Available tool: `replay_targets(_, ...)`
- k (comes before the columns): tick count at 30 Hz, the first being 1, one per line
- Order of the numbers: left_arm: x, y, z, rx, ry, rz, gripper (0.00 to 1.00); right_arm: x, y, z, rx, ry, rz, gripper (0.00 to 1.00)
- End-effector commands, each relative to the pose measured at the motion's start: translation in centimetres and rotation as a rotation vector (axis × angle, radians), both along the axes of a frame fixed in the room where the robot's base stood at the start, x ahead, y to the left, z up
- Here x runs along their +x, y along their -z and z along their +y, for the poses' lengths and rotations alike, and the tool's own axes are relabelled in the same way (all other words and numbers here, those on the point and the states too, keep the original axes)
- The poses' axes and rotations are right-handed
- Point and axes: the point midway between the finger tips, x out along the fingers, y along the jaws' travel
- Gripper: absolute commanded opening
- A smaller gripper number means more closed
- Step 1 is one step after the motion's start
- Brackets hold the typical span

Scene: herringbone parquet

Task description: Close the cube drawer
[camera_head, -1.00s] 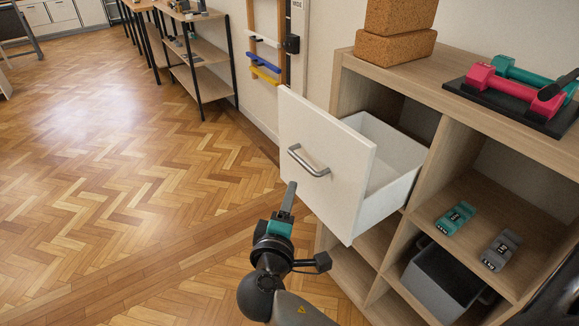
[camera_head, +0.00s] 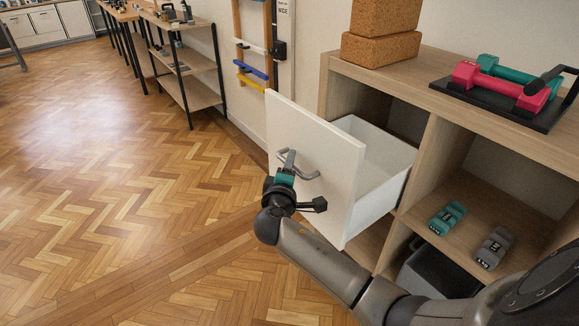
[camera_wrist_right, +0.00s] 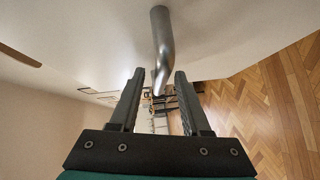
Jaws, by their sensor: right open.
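The white cube drawer (camera_head: 312,170) stands pulled out of the wooden cube shelf, its inside showing empty where visible. A grey bar handle (camera_head: 313,176) is on its front. My right gripper (camera_head: 289,158) is at the handle, open. In the right wrist view the handle (camera_wrist_right: 162,50) reaches down between the two open fingers (camera_wrist_right: 159,85), with gaps at both sides near the tips. Whether a finger touches it I cannot tell. My left gripper is not in view.
The cube shelf (camera_head: 440,170) carries cork blocks (camera_head: 380,35) and dumbbells on a black tray (camera_head: 505,105). Lower cubbies hold a teal weight (camera_head: 447,218), a grey weight (camera_head: 494,248) and a dark bin (camera_head: 437,275). Parquet floor (camera_head: 130,190) at the left is clear.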

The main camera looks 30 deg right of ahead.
Motion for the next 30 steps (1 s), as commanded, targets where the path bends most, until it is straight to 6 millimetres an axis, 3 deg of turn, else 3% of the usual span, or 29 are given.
replay_targets(9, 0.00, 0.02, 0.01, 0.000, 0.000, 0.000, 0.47, 0.17, 0.00, -0.14, 0.001, 0.000, -0.001, 0.46)
replay_targets(21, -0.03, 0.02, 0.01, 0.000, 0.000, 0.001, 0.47, 0.15, 0.01, -0.10, 0.001, 0.000, -0.001, 0.01)
replay_targets(30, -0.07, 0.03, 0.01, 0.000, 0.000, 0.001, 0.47, 0.15, 0.02, -0.09, 0.001, -0.001, -0.001, 0.00)
